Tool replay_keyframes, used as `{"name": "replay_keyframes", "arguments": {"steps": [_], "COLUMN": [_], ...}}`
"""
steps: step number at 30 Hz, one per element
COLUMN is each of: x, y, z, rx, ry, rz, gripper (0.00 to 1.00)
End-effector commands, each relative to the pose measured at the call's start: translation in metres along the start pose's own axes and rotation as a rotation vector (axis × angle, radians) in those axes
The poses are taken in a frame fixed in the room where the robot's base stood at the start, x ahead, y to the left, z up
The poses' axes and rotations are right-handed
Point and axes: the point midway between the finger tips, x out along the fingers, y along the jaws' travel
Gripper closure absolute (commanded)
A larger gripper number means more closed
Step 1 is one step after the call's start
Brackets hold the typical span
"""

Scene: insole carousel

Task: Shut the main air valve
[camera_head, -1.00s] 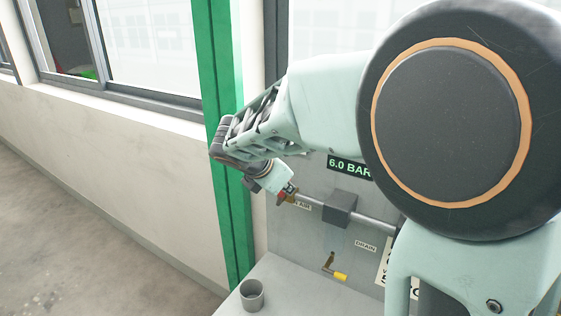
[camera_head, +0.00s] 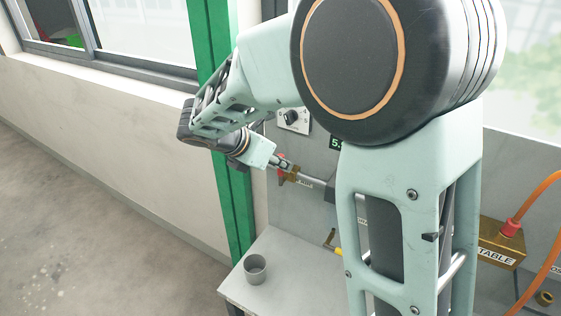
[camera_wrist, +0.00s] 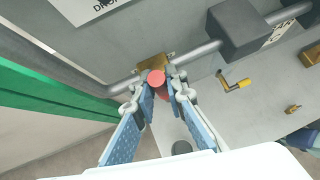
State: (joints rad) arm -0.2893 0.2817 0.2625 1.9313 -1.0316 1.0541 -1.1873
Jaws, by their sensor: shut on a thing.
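The main air valve is a brass body (camera_head: 293,174) on a grey pipe at the panel's left, with a red handle (camera_wrist: 157,77). The brass body (camera_wrist: 152,66) also shows in the wrist view, just behind the handle. My gripper (camera_wrist: 158,86) has its two fingers on either side of the red handle and is shut on it. In the head view my gripper (camera_head: 281,163) reaches the valve from the left, and its fingers cover part of the handle. The handle's exact angle to the pipe is hard to tell.
A drain valve with a yellow handle (camera_wrist: 238,84) sits lower right of the main valve. A grey cup (camera_head: 255,269) stands on the ledge (camera_head: 270,297) below. A green post (camera_head: 238,215) is close to my wrist. My arm hides much of the panel.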

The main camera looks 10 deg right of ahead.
Motion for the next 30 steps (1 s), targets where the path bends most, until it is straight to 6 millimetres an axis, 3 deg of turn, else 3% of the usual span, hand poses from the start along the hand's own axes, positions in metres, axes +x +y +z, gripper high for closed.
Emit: {"name": "replay_keyframes", "arguments": {"steps": [2, 3, 8, 19, 30], "x": [0.001, 0.001, 0.001, -0.007, -0.08], "y": [0.0, 0.0, 0.0, 0.001, 0.001], "z": [-0.002, -0.002, -0.001, 0.0, -0.001], "rx": [-0.005, -0.005, -0.003, -0.001, -0.001], "ry": [0.001, 0.001, 0.001, 0.001, 0.0], "rz": [-0.001, -0.001, -0.001, 0.002, 0.004], "gripper": [1.0, 0.86, 0.7, 0.7, 0.7]}}
